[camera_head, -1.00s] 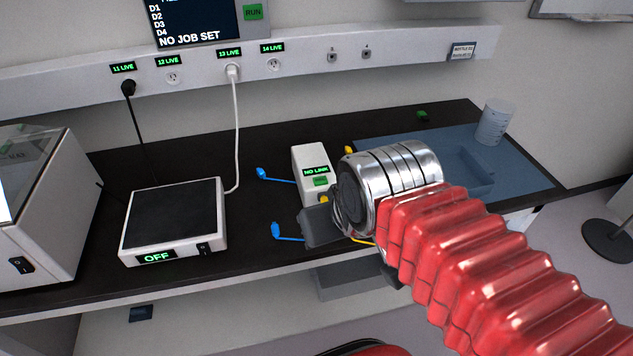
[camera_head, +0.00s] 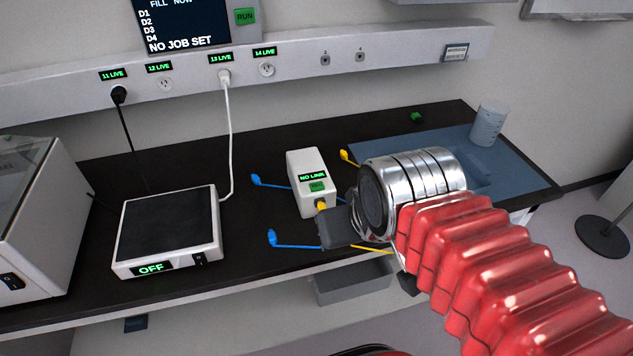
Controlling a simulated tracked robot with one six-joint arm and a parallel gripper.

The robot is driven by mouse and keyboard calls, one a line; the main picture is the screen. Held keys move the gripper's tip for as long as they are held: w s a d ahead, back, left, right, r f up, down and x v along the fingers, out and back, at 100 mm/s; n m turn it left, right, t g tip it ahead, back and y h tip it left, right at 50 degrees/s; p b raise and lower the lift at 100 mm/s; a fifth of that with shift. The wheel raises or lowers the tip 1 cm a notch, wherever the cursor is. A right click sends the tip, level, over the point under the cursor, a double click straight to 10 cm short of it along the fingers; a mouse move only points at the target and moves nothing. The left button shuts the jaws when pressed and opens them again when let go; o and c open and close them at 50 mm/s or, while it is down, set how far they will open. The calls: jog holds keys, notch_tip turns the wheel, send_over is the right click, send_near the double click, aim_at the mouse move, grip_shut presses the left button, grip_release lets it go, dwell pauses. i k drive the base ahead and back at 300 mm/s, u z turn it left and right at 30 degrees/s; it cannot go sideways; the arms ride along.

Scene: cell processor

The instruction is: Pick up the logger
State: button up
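A white box with a green "NO LINK" display (camera_head: 309,163), which appears to be the logger, stands upright on the black bench. A yellow plug shows at its front lower edge. My gripper (camera_head: 337,228) is a dark grey block at the end of a silver wrist. It is in front of the box and to its lower right in the picture. The box is not seen between its fingers. The fingertips cannot be told apart, so its opening is unclear. The wrist and red sleeve hide part of the bench to the right.
Blue-tipped cables (camera_head: 292,245) lie left of the box, and yellow ones beside it. A scale-like device reading "OFF" (camera_head: 167,225) stands left. A socket rail (camera_head: 300,66) runs along the wall.

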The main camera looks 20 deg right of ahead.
aim_at(305, 166)
jog(key=i, duration=0.5)
jog(key=k, duration=1.35)
jog(key=u, duration=0.55)
jog(key=i, duration=1.5)
